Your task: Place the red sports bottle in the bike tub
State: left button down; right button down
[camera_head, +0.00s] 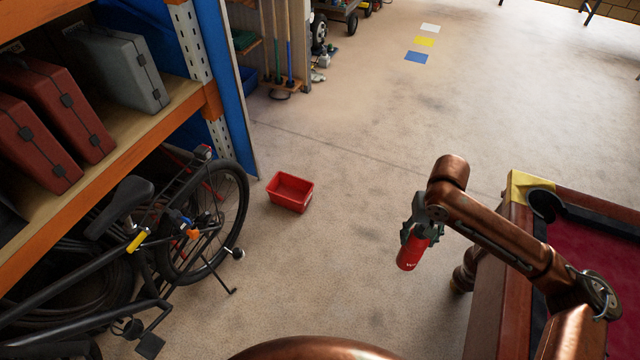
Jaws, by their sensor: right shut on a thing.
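The red sports bottle (408,255) hangs tilted in my right gripper (416,230), which is shut on its upper part. Gripper and bottle are in the air, just left of the pool table. A red open tub (290,192) sits on the floor left of centre, beside the bike's wheel; it looks empty. The bottle is to the right of the tub and apart from it. My left gripper is not in view.
A black bike (150,260) stands at the left under an orange-edged shelf (130,150) holding red and grey cases. The pool table (500,270) is at the right. Open concrete floor lies between the tub and the pool table.

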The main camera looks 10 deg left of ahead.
aim_at(291, 197)
jog(key=z, duration=0.05)
jog(key=i, duration=1.2)
jog(key=u, duration=0.55)
jog(key=i, duration=0.85)
jog(key=u, duration=0.95)
jog(key=i, duration=0.45)
jog(key=u, duration=0.2)
